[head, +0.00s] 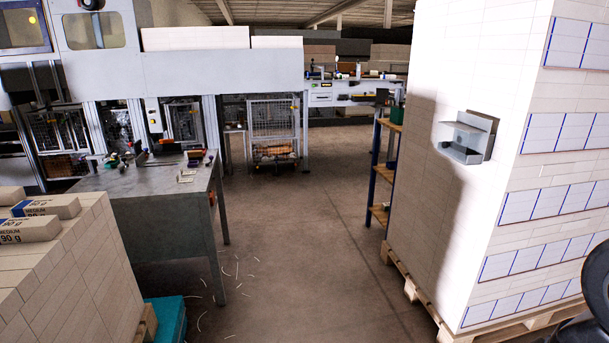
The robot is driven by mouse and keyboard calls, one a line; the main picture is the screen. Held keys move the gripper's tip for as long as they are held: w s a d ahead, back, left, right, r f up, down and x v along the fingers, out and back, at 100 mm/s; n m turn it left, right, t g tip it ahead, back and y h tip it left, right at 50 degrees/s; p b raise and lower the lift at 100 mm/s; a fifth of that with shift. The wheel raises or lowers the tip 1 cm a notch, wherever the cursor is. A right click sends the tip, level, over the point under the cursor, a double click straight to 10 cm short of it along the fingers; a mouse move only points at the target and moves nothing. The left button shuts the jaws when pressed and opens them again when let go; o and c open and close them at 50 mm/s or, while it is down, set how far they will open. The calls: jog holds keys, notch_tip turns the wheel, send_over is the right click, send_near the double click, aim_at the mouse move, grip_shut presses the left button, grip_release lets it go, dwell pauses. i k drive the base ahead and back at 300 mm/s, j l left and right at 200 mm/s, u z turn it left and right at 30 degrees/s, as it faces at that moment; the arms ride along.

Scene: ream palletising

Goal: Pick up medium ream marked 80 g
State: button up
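No ream marked 80 g can be read in the head view. At the left, white reams (28,229) lie on top of a pale stack (75,265); their printed ends read "MEDIUM" and "90 g", with a blue patch. A tall stack of white reams (480,60) with blue-edged ends fills the right side on a wooden pallet (430,309); I can read no marking on it. My gripper is not in view. A dark rounded part at the lower right corner seems to be my own arm.
A grey metal table (150,190) with small items stands behind the left stack, a teal block (166,318) below it. A grey bracket-like piece (465,138) shows at the right stack's face. A shelf (383,170) stands beyond. The floor (300,240) between is clear except for paper scraps.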

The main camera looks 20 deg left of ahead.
aim_at(66, 207)
jog(key=i+j+u, duration=0.1)
jog(key=i+u, duration=0.25)
jog(key=i, duration=0.3)
jog(key=i+l+u, duration=0.1)
jog(key=i+u, duration=0.25)
jog(key=i, duration=0.25)
jog(key=i+l+u, duration=0.35)
jog(key=i, duration=0.3)
jog(key=i+u, duration=0.35)
jog(key=u, duration=0.15)
jog(key=i+u, duration=0.5)
jog(key=i+l+u, duration=0.15)
jog(key=u, duration=1.15)
jog(key=i+l, duration=0.05)
